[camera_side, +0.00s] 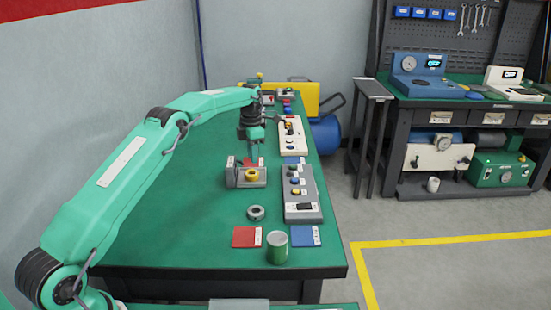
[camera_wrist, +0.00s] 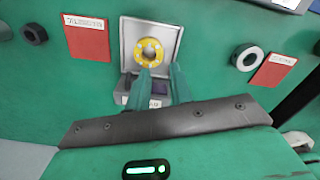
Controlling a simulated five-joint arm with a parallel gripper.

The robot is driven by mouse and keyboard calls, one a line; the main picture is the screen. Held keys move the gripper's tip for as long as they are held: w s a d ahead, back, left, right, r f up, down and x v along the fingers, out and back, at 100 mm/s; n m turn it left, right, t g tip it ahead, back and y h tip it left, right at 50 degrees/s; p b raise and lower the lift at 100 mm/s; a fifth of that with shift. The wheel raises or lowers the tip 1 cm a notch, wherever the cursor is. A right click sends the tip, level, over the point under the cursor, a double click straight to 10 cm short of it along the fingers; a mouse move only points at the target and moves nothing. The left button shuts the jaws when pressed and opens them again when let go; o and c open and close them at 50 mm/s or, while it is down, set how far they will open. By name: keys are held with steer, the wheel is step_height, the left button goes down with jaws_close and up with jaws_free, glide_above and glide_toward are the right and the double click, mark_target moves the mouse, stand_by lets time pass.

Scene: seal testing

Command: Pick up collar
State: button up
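A yellow ring (camera_side: 252,174), a possible collar, sits on a grey metal fixture (camera_side: 233,177) on the green table. In the wrist view, the yellow ring (camera_wrist: 158,45) rests against the fixture's pale square plate (camera_wrist: 130,35). A plain grey ring (camera_side: 256,212) lies on the table in front of the fixture; it also shows at right in the wrist view (camera_wrist: 247,61). No label shows which ring is the collar. My gripper (camera_wrist: 163,72) has two teal fingers apart with nothing between them. In the side view, my gripper (camera_side: 254,152) hangs just above or behind the fixture.
A dark ring (camera_wrist: 34,34) lies at left in the wrist view. A grey control box (camera_side: 302,193) stands right of the fixture. A green-and-white can (camera_side: 277,248) stands near the front edge between red (camera_side: 245,237) and blue (camera_side: 305,236) cards. The table's left side is clear.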

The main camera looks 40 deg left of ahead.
mark_target(253, 172)
steer(key=shift+f, duration=1.25)
steer(key=shift+f, duration=0.1)
steer(key=shift+a+f, duration=0.1)
steer(key=shift+f, duration=2.4)
steer(key=shift+w, duration=0.1)
steer(key=shift+c, duration=0.2)
jaws_close()
